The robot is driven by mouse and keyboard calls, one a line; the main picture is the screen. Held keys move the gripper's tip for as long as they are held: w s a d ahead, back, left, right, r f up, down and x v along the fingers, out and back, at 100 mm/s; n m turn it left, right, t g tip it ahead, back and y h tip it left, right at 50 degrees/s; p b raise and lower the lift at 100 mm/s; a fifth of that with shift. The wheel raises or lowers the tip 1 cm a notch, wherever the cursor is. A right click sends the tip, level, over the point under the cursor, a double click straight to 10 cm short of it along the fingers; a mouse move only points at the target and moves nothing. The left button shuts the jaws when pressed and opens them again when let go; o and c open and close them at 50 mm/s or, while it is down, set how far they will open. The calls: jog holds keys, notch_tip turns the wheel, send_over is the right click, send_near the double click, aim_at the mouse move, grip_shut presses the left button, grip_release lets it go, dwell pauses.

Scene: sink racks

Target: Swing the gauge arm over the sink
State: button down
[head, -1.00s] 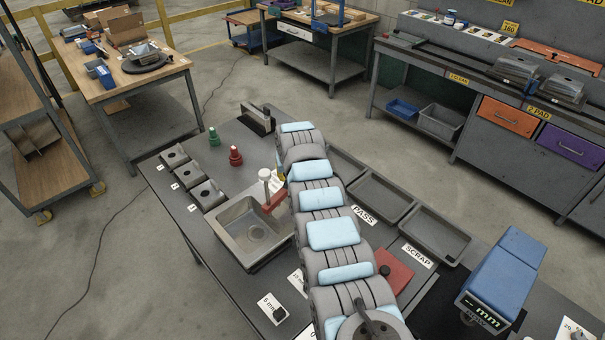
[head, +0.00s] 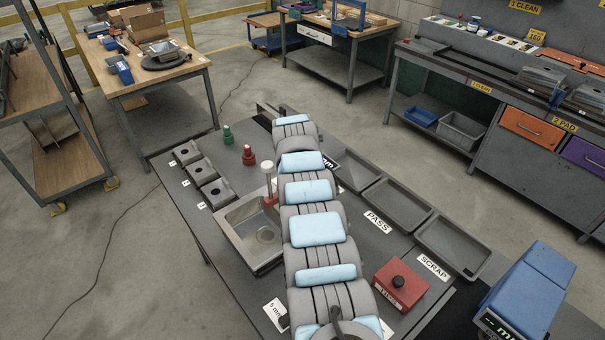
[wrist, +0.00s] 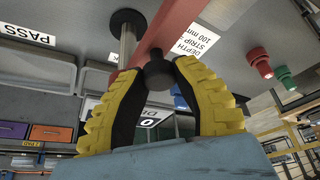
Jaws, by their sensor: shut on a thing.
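The red gauge arm (wrist: 168,32) runs from the top of the wrist view to a black knob (wrist: 158,75). My gripper (wrist: 158,68) is shut on this knob, one yellow finger on each side. A metal post with a black disc (wrist: 127,20) stands just left of the red arm in that view. In the head view a short piece of the red gauge arm (head: 271,201) shows by a pale post (head: 267,172) at the far right edge of the sink (head: 241,240). My own arm hides the gripper and part of the sink there.
A green peg (head: 228,134) and a red peg (head: 248,155) stand beyond the sink. Several grey blocks (head: 201,170) line the left edge. Trays (head: 398,205) marked PASS and SCRAP, a red box (head: 401,286) and a blue gauge display (head: 530,290) are at the right.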

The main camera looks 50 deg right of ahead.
jog(key=shift+f, duration=0.1)
jog(key=c, duration=0.7)
grip_release()
jog(key=shift+d, duration=0.1)
jog(key=shift+c, duration=0.2)
jog(key=shift+w+r, duration=0.1)
jog(key=shift+r, duration=0.1)
jog(key=shift+a+r, duration=0.2)
jog(key=shift+r, duration=0.25)
jog(key=v, duration=1.1)
